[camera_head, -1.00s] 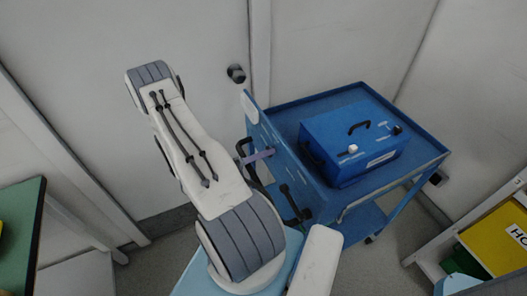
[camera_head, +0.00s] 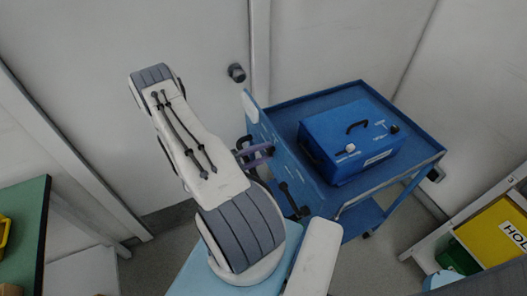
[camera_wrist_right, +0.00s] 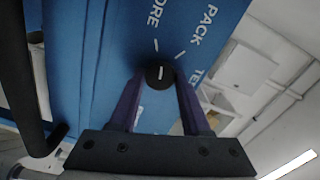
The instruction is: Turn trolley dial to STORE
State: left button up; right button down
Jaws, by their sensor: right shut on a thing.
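The blue trolley (camera_head: 290,110) stands right of my arm in the head view, with an upright panel (camera_head: 284,157) on its left side. In the right wrist view a round black dial (camera_wrist_right: 160,76) sits on the blue panel. Its white line points up, close to the tick below the partly cut-off STORE label (camera_wrist_right: 154,14). The PACK label (camera_wrist_right: 205,25) is to the right. My right gripper (camera_wrist_right: 159,80) has purple fingers on both sides of the dial and is shut on it. It also shows against the panel in the head view (camera_head: 268,151), where the dial is hidden. My left gripper is not in view.
A blue box (camera_head: 345,140) with a black handle and knobs stands on the trolley top. A green-topped table (camera_head: 28,235) is at the left. A rack with a yellow bin (camera_head: 495,235) is at the lower right. A door with a dark knob (camera_head: 236,72) is behind.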

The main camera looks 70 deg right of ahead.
jog(key=shift+n, duration=1.3)
jog(key=shift+c, duration=2)
grip_release()
jog(key=b+v, duration=0.2)
jog(key=v, duration=0.8)
jog(key=shift+w+a+b, duration=0.2)
jog(key=shift+b, duration=0.2)
